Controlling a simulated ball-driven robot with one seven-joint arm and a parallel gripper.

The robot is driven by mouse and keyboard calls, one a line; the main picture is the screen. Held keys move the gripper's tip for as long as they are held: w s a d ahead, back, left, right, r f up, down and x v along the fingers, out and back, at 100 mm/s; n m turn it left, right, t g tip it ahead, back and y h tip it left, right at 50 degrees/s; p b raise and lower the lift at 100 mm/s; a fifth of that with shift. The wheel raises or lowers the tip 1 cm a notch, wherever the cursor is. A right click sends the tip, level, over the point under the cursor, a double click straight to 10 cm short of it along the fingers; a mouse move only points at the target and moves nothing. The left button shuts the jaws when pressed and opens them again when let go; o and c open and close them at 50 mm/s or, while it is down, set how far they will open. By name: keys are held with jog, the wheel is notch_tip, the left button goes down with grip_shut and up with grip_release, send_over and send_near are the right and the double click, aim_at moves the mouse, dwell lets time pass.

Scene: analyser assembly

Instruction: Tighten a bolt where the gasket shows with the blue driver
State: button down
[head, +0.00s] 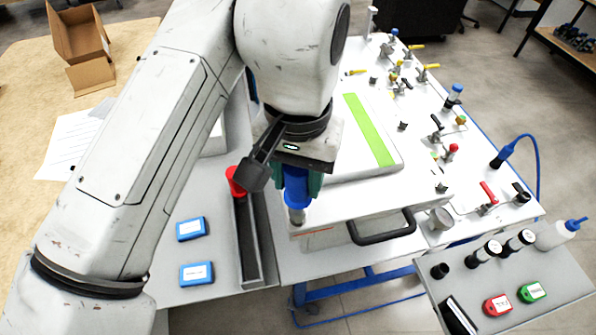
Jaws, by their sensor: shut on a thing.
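My gripper (298,178) is shut on the blue driver (297,192), which hangs upright below it with its grey metal end (297,215) down. That end is over the near left corner of the white analyser's top plate (345,206); I cannot tell whether it touches a bolt there. Dark bolts show at other places on the plate, one at the near right corner (441,188) and one further back (402,125). A thin reddish line, possibly gasket (318,231), shows under the near edge, left of the black handle (381,226). My arm hides the plate's back left part.
A red driver (236,181) stands in the grey rack (249,245) just left of my gripper. Two blue boxes (190,229) lie on the left table. Valves and fittings (452,150) crowd the right side. A side shelf (540,285) holds a bottle and small boxes.

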jog(key=shift+f+b, duration=0.4)
jog(key=shift+f, duration=0.5)
dwell(0.4)
jog(key=c, duration=1.2)
grip_release()
grip_shut()
